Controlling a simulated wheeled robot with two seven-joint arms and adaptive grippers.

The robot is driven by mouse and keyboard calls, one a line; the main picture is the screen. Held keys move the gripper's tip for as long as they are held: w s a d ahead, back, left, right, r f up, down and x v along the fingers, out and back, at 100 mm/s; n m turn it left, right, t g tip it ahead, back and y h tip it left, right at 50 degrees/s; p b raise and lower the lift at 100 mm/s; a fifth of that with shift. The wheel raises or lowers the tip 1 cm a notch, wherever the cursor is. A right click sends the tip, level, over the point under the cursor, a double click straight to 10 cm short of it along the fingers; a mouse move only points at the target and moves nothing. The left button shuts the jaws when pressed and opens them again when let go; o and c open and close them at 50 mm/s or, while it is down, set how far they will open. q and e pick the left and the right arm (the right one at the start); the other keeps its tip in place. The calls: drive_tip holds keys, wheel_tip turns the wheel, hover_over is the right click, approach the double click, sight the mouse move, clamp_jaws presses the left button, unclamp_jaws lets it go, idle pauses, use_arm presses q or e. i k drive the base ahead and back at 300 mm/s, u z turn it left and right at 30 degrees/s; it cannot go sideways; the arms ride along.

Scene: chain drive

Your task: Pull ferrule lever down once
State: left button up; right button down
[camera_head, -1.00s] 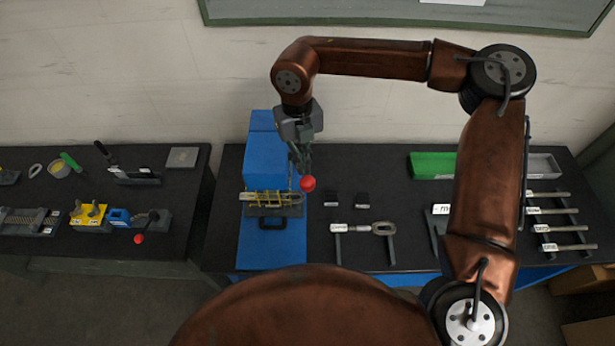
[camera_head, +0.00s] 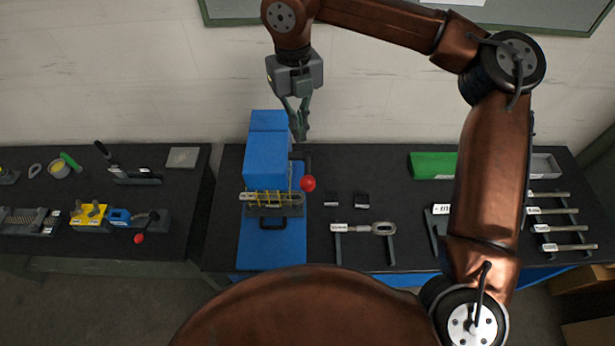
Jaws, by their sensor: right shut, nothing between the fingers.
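The ferrule press is a blue machine (camera_head: 268,150) on a blue base, with a yellow guard at its front. Its lever is a dark arm ending in a red ball (camera_head: 308,184), on the machine's right side. My right gripper (camera_head: 304,138) is shut and empty, fingers pointing down, above and behind the red ball and apart from it. A second, smaller red knob (camera_head: 139,239) is on a blue and grey device on the left table. My left gripper is not in view.
A holder with a metal rod-like part (camera_head: 364,229) stands right of the press. A green bin (camera_head: 433,166) and several labelled rods (camera_head: 563,247) are farther right. The wall is behind the tables.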

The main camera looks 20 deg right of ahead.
sight(308, 167)
drive_tip(key=k, duration=1.5)
